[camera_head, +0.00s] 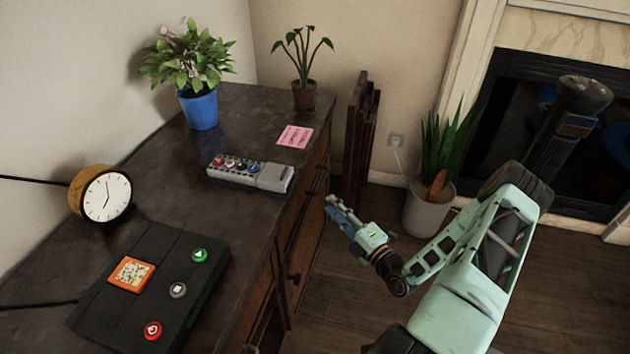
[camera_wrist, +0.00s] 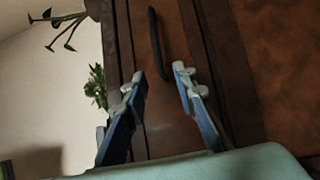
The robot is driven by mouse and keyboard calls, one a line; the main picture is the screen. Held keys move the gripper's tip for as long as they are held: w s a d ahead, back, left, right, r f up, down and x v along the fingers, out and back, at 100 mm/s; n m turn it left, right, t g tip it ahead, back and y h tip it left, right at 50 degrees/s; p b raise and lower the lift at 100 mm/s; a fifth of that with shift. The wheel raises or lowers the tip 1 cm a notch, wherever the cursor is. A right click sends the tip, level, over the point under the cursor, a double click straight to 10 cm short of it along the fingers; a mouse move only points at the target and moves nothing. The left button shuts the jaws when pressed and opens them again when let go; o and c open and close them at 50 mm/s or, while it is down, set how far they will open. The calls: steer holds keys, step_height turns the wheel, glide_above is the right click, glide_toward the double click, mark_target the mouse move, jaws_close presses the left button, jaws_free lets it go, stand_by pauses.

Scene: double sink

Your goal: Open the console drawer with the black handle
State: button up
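The dark wooden console (camera_head: 150,190) stands along the left wall, its drawer fronts facing my arm. In the wrist view a curved black handle (camera_wrist: 157,42) is mounted on a brown drawer front (camera_wrist: 180,40). My gripper (camera_wrist: 160,76) is open and empty. The handle lies just beyond the fingertips, roughly between them, and no finger appears to touch it. In the head view my gripper (camera_head: 333,202) hangs beside the console's front, to its right. A dark handle (camera_head: 294,279) shows on a nearer part of the front. The drawer before my gripper looks closed.
On the console top are a clock (camera_head: 105,194), a black button panel (camera_head: 150,285), a grey button box (camera_head: 250,174), a pink note (camera_head: 295,136) and two potted plants. Folded dark wooden panels (camera_head: 360,140) lean beyond the console. A white-potted plant (camera_head: 428,208) stands behind my arm.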

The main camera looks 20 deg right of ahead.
mark_target(323, 179)
steer(key=w+m, duration=0.1)
steer(key=w, duration=0.2)
steer(key=w+m+h+b, duration=0.1)
steer(key=w, duration=0.3)
steer(key=w+m+t+h, duration=0.1)
steer(key=w, duration=0.3)
steer(key=shift+d+r+b, duration=0.15)
steer(key=shift+r+b, duration=0.2)
steer(key=shift+b, duration=0.05)
jaws_close()
